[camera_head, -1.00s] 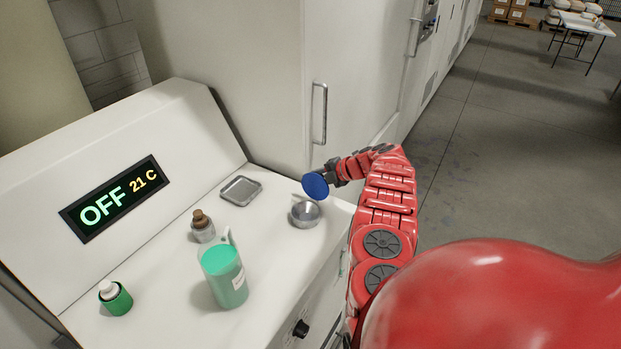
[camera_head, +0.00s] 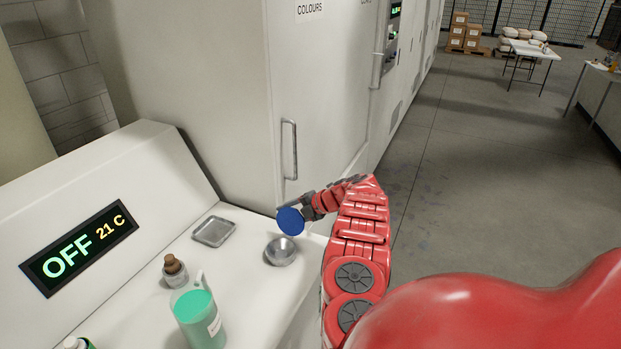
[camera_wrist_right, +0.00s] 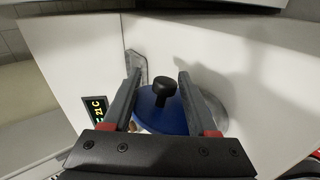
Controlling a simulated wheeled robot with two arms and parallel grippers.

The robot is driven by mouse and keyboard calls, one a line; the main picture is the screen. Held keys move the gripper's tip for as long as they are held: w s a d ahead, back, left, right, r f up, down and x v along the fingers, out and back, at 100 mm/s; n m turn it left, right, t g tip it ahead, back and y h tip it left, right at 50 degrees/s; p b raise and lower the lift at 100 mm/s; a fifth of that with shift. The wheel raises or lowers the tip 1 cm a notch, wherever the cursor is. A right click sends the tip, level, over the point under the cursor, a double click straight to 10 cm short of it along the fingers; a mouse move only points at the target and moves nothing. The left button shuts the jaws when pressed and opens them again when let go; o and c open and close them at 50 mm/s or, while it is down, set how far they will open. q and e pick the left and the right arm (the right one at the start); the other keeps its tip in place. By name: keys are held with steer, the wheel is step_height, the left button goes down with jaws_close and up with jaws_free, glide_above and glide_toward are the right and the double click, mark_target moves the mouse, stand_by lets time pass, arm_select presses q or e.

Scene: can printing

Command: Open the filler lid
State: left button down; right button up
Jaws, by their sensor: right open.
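The filler lid is a blue disc (camera_head: 290,221) standing tilted beside a round metal filler bowl (camera_head: 281,251) on the white machine top. In the right wrist view the lid (camera_wrist_right: 165,120) has a black knob (camera_wrist_right: 164,90) facing the camera. My right gripper (camera_head: 307,209) is just right of the lid. In the wrist view its fingers (camera_wrist_right: 159,78) are open, one on each side of the knob, with gaps on both sides. The grey metal bowl (camera_wrist_right: 213,108) is partly hidden behind the lid. My left gripper is not in view.
A metal tray (camera_head: 213,231), a corked bottle (camera_head: 175,271) and a green-filled jug (camera_head: 200,318) stand on the machine top to the left. A display (camera_head: 80,246) reads OFF 21 C. A tall cabinet (camera_head: 225,110) with a handle (camera_head: 289,150) stands behind. Open floor lies to the right.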

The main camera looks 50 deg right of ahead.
steer(key=v, duration=1.6)
steer(key=shift+b, duration=0.4)
steer(key=shift+s, duration=0.1)
